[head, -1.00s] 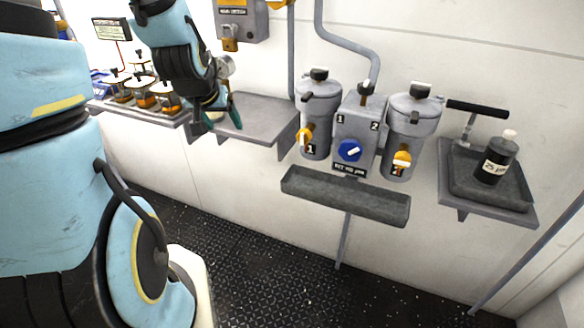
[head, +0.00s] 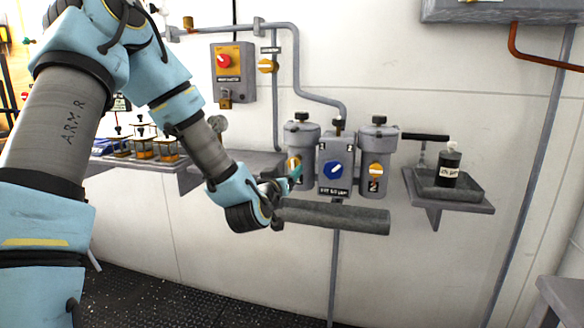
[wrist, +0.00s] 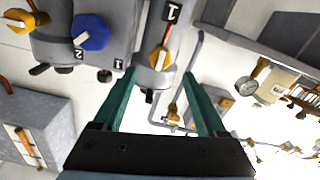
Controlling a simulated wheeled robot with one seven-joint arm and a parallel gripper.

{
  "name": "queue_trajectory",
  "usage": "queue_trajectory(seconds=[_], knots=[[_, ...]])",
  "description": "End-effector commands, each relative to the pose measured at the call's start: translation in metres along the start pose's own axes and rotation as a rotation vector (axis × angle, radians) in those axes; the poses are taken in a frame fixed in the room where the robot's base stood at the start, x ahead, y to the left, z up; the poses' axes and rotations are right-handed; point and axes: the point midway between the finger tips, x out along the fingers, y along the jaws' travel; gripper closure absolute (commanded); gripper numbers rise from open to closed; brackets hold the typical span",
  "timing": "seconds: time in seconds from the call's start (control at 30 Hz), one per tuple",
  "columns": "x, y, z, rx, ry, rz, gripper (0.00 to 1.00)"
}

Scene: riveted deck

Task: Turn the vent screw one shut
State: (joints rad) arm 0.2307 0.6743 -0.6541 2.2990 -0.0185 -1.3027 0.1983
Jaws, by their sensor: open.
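Filter canister one (head: 302,138) is grey and stands on the wall unit. A dark screw knob (head: 301,116) sits upright on its lid; I take this for vent screw one. My gripper (head: 297,174) is open and empty in front of the canister's lower body, below the knob, partly covering its orange valve (head: 291,161). In the wrist view the scene is turned over. My green fingers (wrist: 160,76) are spread, with canister one (wrist: 152,28) and its orange valve (wrist: 160,58) beyond them. A dark knob (wrist: 150,96) shows between the fingers.
The blue selector (head: 336,169) and canister two (head: 378,145) stand to the right. A grey trough (head: 340,217) lies beneath. A bent pipe (head: 318,92) runs above. A black handle (head: 425,137) and a bottle (head: 450,165) are at the right shelf.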

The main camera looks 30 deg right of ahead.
Motion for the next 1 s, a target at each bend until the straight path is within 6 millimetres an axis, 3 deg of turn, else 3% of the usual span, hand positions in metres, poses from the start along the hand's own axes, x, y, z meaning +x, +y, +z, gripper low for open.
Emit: queue_trajectory(seconds=[0.2, 0.43, 0.83, 1.0], knots=[[0.042, 0.000, -0.001, -0.003, 0.000, -0.002, 0.26], [0.073, 0.000, -0.001, -0.001, -0.001, -0.001, 0.26], [0.081, 0.000, 0.000, 0.000, -0.002, 0.000, 0.26], [0.081, 0.000, 0.000, 0.000, -0.002, -0.001, 0.43]])
